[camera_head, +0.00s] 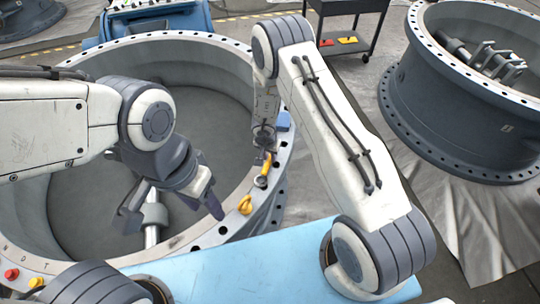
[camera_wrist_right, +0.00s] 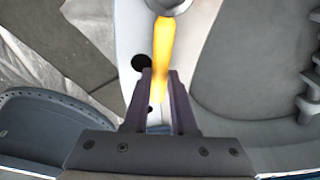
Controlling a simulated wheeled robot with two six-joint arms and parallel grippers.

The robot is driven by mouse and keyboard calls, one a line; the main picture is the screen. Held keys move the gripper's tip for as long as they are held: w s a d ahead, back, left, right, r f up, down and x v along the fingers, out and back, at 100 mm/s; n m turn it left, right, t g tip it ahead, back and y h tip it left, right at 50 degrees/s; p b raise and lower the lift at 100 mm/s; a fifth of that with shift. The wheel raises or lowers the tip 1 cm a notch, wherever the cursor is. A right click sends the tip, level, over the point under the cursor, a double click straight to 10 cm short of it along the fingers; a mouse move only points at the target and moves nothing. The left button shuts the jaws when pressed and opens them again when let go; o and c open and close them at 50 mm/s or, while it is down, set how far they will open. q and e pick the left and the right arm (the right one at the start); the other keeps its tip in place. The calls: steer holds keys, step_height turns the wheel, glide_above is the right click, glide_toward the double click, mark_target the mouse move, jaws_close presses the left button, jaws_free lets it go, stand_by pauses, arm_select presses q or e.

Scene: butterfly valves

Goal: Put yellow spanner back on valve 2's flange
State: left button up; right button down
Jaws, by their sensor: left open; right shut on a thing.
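The near valve's pale flange (camera_head: 222,229), with bolt holes, rings a deep grey opening. My right gripper (camera_head: 265,148) is over its right side, shut on the yellow spanner (camera_head: 266,166). In the right wrist view the spanner's yellow handle (camera_wrist_right: 160,60) runs up from between the fingers (camera_wrist_right: 160,98) to a grey round part at the top edge. In the head view, a separate-looking yellow piece (camera_head: 245,204) lies on the flange just nearer; I cannot tell whether it belongs to the spanner. My left gripper (camera_head: 170,205) is open and empty over the opening's near right part. No valve number is readable.
A blue object (camera_head: 283,121) sits on the flange by my right gripper. Red (camera_head: 11,274) and yellow (camera_head: 36,282) knobs are at the front left. A second valve (camera_head: 455,110) stands right. A dark cart (camera_head: 348,40) is behind. A metal shaft (camera_head: 152,225) crosses the opening.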

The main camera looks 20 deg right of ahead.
steer(key=c, duration=0.6)
jaws_free()
steer(key=shift+c, duration=0.2)
step_height(320, 180, up, 10)
steer(key=s+a+p, duration=0.1)
steer(key=p, duration=0.4)
steer(key=shift+s+p, duration=0.3)
steer(key=shift+p, duration=0.05)
steer(key=shift+r, duration=0.2)
